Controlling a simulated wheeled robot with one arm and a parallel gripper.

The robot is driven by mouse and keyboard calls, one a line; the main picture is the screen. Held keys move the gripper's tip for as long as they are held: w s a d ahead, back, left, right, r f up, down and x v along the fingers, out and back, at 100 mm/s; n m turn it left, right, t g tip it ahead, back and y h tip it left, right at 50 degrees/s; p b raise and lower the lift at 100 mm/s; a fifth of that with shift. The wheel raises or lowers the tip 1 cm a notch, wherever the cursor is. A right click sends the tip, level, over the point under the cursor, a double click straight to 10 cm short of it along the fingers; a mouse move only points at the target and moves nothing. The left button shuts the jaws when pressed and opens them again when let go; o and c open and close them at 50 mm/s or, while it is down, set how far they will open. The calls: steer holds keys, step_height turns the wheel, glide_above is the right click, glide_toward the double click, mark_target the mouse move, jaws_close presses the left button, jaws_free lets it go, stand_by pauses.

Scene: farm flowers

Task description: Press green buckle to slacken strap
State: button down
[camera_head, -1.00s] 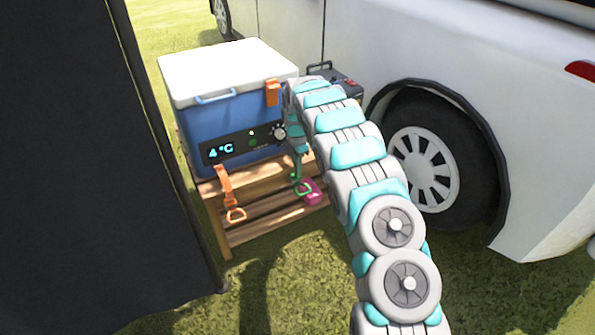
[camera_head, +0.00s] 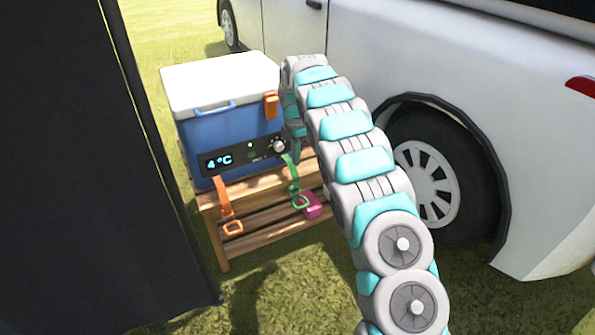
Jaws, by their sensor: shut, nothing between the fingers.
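The green buckle (camera_head: 299,201) hangs at the lower end of a green strap (camera_head: 291,173), low on the right front of the blue cooler (camera_head: 235,130) and in front of the wooden slatted stand. My gripper (camera_head: 294,122) is at the cooler's right front corner, above the green buckle and apart from it. It is shut and empty; its fingertips are mostly hidden by my arm. A magenta piece (camera_head: 313,211) sits just right of the green buckle. An orange buckle (camera_head: 232,227) hangs on an orange strap (camera_head: 222,195) at the left.
The cooler has a white lid (camera_head: 218,80), an orange latch (camera_head: 271,105) and a display (camera_head: 219,161) reading 4°C. It stands on the wooden stand (camera_head: 222,253). A white vehicle (camera_head: 400,60) is close on the right. A dark panel (camera_head: 80,170) fills the left. Grass in front is open.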

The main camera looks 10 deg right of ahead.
steer(key=shift+r, duration=1.8)
steer(key=s+d+r+m, duration=0.2)
steer(key=s+r+m, duration=0.2)
steer(key=s, duration=0.4)
steer(key=s+d+r+m+g, duration=0.1)
steer(key=s+r+m, duration=0.3)
steer(key=s, duration=0.5)
steer(key=s+d+r+m, duration=0.25)
steer(key=s+m, duration=0.25)
steer(key=s, duration=0.3)
steer(key=s+a+f+m, duration=0.1)
steer(key=s+m, duration=0.3)
steer(key=s, duration=1.1)
steer(key=s+a+f+m, duration=0.2)
steer(key=s+f+m, duration=0.1)
steer(key=s, duration=1.2)
steer(key=shift+s+f+m+g, duration=0.2)
steer(key=shift+m+g, duration=0.2)
steer(key=shift+m, duration=0.4)
